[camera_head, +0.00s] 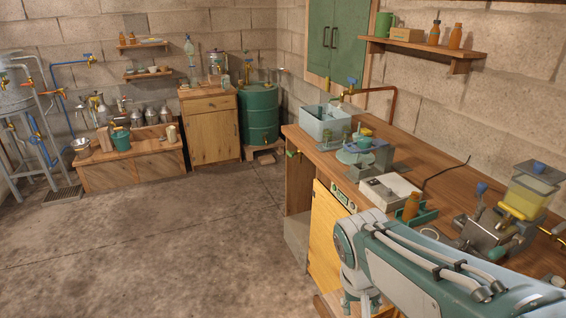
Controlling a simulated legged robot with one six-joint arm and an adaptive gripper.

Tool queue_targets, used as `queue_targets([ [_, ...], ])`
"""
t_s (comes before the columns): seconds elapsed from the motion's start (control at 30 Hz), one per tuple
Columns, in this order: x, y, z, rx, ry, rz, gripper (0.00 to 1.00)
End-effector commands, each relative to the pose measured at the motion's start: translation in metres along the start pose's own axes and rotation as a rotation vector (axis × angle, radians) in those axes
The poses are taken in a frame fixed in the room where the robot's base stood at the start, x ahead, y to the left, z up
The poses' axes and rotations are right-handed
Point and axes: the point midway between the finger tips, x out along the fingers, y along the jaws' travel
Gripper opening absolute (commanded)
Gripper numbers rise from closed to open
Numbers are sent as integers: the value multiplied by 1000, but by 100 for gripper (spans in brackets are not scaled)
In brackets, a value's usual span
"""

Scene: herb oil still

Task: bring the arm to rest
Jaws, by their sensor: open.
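My arm (420,272) reaches in from the lower right corner, in front of the workbench. Its white and teal link carries pale hoses and ends in a rounded joint near the bench's front edge. Below that joint, my gripper (360,304) shows small and partly, pointing down beside the bench front. It is open, and I see nothing held in it. Its lower part is hard to make out near the picture's bottom edge.
The wooden workbench (461,178) on the right bears a grey basin (325,122), a white scale (389,190), an orange bottle (411,206) and a press with a yellow container (529,193). A green barrel (258,117) stands behind. The floor (170,240) at left is clear.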

Motion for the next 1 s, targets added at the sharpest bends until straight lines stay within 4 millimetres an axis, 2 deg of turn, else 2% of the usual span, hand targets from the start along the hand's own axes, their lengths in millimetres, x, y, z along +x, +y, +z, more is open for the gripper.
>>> queue_targets([
  [0.1, -19, 11, 15, 1, 90, -55, 53],
  [0.4, -52, 26, 52, -20, 313, -148, 53],
  [0.6, -59, 29, 63, -31, 382, -164, 53],
  [1.0, -59, 29, 63, -33, 383, -165, 53],
])
